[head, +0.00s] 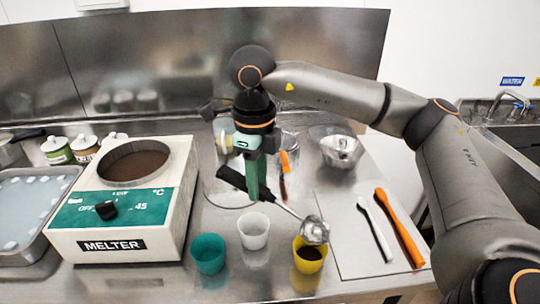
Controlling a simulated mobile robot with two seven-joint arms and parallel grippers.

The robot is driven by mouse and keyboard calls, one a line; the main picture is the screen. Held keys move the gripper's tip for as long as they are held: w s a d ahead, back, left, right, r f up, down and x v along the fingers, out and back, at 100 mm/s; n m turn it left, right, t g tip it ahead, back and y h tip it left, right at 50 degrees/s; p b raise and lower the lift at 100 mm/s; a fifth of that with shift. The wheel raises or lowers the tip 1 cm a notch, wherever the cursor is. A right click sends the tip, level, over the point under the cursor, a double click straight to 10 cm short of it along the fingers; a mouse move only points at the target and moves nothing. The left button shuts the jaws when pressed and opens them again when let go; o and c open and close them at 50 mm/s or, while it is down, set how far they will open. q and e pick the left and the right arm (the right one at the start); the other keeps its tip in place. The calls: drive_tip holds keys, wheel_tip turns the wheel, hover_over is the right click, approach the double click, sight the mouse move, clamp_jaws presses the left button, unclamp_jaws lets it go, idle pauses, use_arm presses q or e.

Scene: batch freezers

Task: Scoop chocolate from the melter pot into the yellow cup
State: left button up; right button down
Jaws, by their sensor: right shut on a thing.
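The melter pot (136,164) is set in a white and green melter box at the left and holds brown chocolate. The yellow cup (309,265) stands near the front edge of the counter, with dark brown chocolate visible inside. My right gripper (257,188) points down over the middle of the counter, shut on the black handle of a ladle (313,231). The ladle slants down to the right. Its metal bowl is at the far rim of the yellow cup in the picture and partly covers it; I cannot tell whether they touch. My left gripper is out of view.
A teal cup (208,253) and a white cup (254,231) stand left of the yellow cup. A board (350,250) with a white and an orange spatula (400,229) lies at the right. A metal bowl (341,151) stands behind. A tray (30,212) is at far left.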

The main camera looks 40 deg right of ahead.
drive_tip(key=shift+w+a+f+g+h+p, duration=0.3)
drive_tip(key=shift+w+f+g+h+p, duration=0.2)
drive_tip(key=shift+g+p, duration=0.45)
drive_tip(key=shift+w+a+f+g+h+p, duration=0.25)
drive_tip(key=shift+w+f+g+h+p, duration=0.3)
drive_tip(key=shift+p, duration=0.7)
